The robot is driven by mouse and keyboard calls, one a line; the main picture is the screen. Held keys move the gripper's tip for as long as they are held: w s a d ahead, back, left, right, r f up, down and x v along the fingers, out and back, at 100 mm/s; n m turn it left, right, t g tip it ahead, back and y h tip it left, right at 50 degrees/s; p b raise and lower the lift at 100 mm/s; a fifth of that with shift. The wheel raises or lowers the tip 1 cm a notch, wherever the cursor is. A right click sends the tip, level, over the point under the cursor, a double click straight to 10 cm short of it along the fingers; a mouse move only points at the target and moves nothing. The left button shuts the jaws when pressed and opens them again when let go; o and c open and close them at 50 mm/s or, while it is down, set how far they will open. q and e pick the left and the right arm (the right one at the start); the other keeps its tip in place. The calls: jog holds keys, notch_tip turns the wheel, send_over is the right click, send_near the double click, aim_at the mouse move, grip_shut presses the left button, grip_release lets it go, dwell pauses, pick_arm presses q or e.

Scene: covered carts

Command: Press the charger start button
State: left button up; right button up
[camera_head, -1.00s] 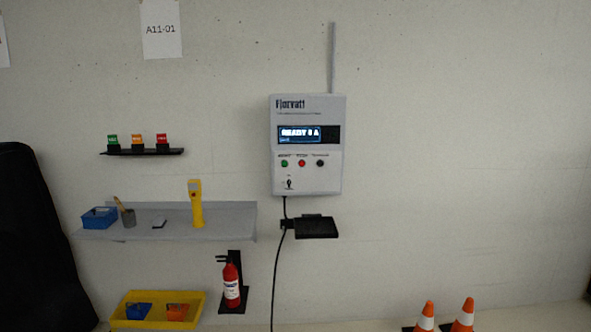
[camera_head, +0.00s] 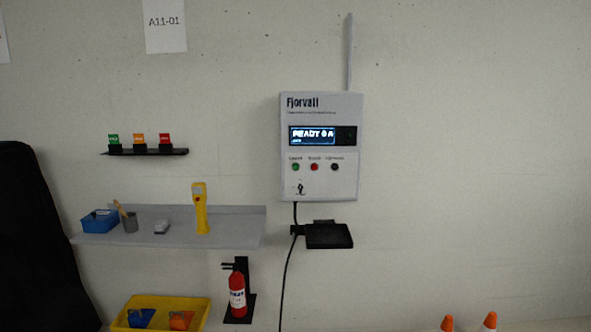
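The charger (camera_head: 322,108) is a pale grey box on the wall, right of the middle in the head view. Its dark display (camera_head: 322,135) is lit with text that seems to read "READY" and more. Below the display is a row of three buttons: a green button (camera_head: 296,167) at the left, a red button (camera_head: 314,167) in the middle and a black button (camera_head: 334,167) at the right. The small labels above them are too blurred to read surely. Nothing covers the charger's front. Neither of my grippers shows in the view.
A black cable hangs from the charger past a small black shelf (camera_head: 328,236). At the left, a grey shelf (camera_head: 170,237) holds a blue bin and a yellow handheld tool. A fire extinguisher (camera_head: 237,291) hangs below. Orange cones (camera_head: 489,321) stand at the lower right.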

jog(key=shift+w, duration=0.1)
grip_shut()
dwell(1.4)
